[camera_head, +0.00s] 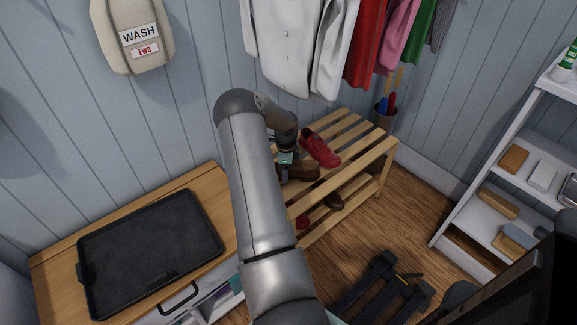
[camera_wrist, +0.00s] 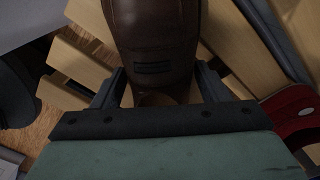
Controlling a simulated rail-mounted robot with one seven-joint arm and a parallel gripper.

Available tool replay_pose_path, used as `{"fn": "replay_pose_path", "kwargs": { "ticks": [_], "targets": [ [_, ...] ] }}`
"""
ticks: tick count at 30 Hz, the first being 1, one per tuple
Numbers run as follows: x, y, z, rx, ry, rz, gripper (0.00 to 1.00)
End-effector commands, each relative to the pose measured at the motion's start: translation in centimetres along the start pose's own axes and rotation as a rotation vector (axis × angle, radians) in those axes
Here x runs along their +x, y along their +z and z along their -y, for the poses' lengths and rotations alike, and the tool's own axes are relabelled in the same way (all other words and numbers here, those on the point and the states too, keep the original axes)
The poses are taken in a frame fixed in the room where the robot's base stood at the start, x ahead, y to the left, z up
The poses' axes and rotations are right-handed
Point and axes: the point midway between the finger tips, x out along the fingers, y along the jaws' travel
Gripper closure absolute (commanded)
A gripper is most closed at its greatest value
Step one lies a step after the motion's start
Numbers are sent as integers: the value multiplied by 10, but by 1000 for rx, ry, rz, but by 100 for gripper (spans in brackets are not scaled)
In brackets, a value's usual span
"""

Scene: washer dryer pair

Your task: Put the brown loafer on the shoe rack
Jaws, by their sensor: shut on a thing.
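The brown loafer (camera_wrist: 155,32) fills the upper middle of the wrist view, between the two fingers of my gripper (camera_wrist: 162,88). My gripper is shut on it. In the head view the loafer (camera_head: 302,171) shows at the top of the slatted wooden shoe rack (camera_head: 350,124), partly hidden by my wrist. My gripper (camera_head: 286,170) is mostly hidden there. Rack slats (camera_wrist: 78,58) lie under the loafer in the wrist view. I cannot tell whether the loafer touches them.
A red shoe (camera_head: 320,148) stands on the rack's top just right of the loafer; it also shows in the wrist view (camera_wrist: 292,112). Clothes (camera_head: 300,45) hang above. A black tray (camera_head: 150,250) lies left.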

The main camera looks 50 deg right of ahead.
Motion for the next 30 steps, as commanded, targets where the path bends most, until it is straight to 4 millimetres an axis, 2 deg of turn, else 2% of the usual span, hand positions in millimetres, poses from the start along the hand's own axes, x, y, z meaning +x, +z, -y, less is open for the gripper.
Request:
{"fn": "replay_pose_path", "kwargs": {
  "ticks": [5, 6, 8, 17, 20, 27, 30],
  "targets": [
    [3, 0, 0, -1, 0, 0, 65],
    [3, 0, 0, -1, 0, 0, 26],
    [3, 0, 0, -1, 1, 0, 10],
    [1, 0, 0, -2, 0, 0, 10],
    [-5, 0, 0, -2, 0, 0, 10],
    [-35, 0, 0, -3, -1, -1, 10],
    [-41, 0, 0, -2, 1, -1, 10]
  ]
}}
